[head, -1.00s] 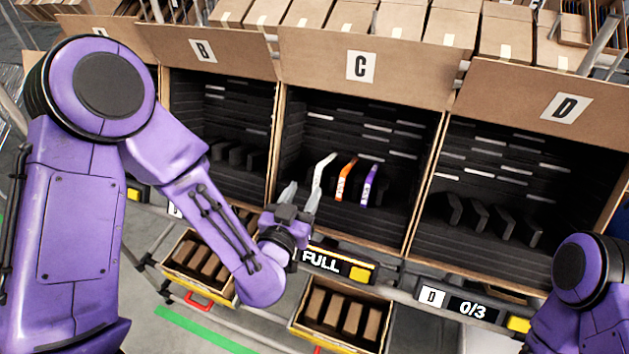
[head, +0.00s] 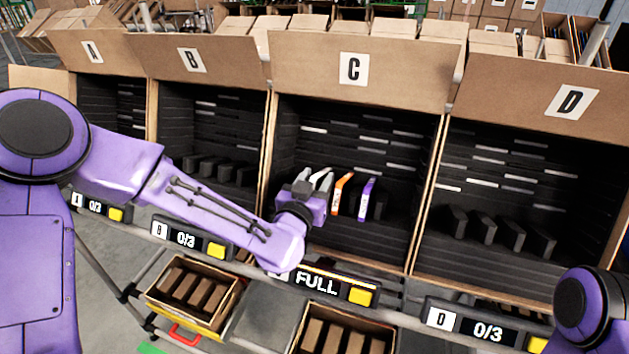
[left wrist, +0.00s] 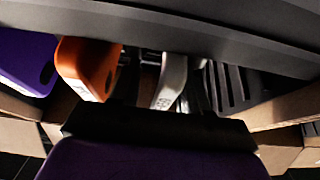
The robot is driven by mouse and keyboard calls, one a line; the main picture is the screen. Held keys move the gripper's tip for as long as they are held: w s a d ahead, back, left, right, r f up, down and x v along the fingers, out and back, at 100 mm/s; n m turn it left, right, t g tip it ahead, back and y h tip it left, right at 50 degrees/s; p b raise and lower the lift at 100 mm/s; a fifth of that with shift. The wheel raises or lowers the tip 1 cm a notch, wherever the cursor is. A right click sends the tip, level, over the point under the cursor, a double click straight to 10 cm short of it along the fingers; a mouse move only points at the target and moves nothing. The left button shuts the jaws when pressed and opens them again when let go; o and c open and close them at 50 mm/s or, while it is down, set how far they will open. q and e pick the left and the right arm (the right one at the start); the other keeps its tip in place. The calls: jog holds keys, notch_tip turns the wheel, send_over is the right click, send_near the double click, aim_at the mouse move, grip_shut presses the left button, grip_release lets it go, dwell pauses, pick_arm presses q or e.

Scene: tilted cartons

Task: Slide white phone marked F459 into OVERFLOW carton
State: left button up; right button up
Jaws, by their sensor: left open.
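My left gripper (head: 313,182) is open at the mouth of carton C (head: 352,104), its fingers around or just in front of a white phone (head: 319,176). The white phone also shows in the left wrist view (left wrist: 171,82), ahead of the gripper and right of an orange phone (left wrist: 88,66). The gripper partly hides it in the head view. I cannot read any F459 mark. No carton in view reads OVERFLOW; the flaps show A, B, C and D. My right gripper is out of view.
The orange phone (head: 339,192) and a purple phone (head: 366,199) stand right of the white one in carton C. The sign (head: 318,284) under C reads FULL. Carton D (head: 568,101) shows 0/3 and holds only black dividers. Small bins (head: 193,291) sit below.

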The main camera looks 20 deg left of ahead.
pick_arm(q)
grip_shut()
jog(key=c, duration=0.8)
grip_release()
grip_shut()
jog(key=shift+s, duration=0.1)
